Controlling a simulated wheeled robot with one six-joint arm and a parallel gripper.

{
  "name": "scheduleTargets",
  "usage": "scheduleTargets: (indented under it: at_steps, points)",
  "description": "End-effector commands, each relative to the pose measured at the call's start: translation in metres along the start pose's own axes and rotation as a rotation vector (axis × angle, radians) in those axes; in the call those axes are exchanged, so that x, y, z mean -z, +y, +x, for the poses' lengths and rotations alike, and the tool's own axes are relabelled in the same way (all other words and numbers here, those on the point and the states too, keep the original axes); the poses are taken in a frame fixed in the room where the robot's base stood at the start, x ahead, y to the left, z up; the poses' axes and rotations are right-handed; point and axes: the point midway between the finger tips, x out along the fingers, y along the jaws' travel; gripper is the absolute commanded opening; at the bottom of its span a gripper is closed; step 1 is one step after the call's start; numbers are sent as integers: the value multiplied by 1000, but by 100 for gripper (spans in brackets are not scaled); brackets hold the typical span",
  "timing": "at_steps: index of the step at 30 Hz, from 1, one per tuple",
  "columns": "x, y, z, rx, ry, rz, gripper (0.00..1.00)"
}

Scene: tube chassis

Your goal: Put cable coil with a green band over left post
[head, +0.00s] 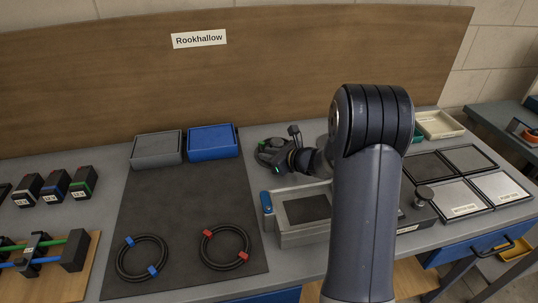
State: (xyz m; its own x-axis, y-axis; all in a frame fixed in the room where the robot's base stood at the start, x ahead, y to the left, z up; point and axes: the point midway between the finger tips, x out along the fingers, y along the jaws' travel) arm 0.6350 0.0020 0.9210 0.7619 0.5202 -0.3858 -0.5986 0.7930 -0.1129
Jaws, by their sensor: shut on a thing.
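The cable coil with a green band (266,155) shows as a small dark loop with a green patch, behind the grey fixture and left of my arm. My gripper (284,157) is shut on it and holds it out to the left; the wrist and the coil partly hide each other. A small dark upright piece (294,132) stands out just above the gripper; I cannot tell whether it is part of my gripper or a post. I cannot make out the left post for certain, and my arm hides part of the bench.
Two coils, blue-banded (142,258) and red-banded (226,247), lie on the dark mat (180,205). Grey (157,150) and blue (212,141) bins stand behind them. The grey fixture (290,238) is partly behind my arm. Flat panels (500,188) lie right; black blocks (83,182) stand left.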

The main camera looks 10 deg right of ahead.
Motion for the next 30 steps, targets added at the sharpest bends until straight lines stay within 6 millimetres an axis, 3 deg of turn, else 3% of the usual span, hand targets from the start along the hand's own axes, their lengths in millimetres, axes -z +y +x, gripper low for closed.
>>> scheduleTargets:
  at_steps: [29, 30]
  points:
    - [9, 1, 4, 0, -1, 0, 0]
    - [8, 1, 4, 1, -1, 0, 21]
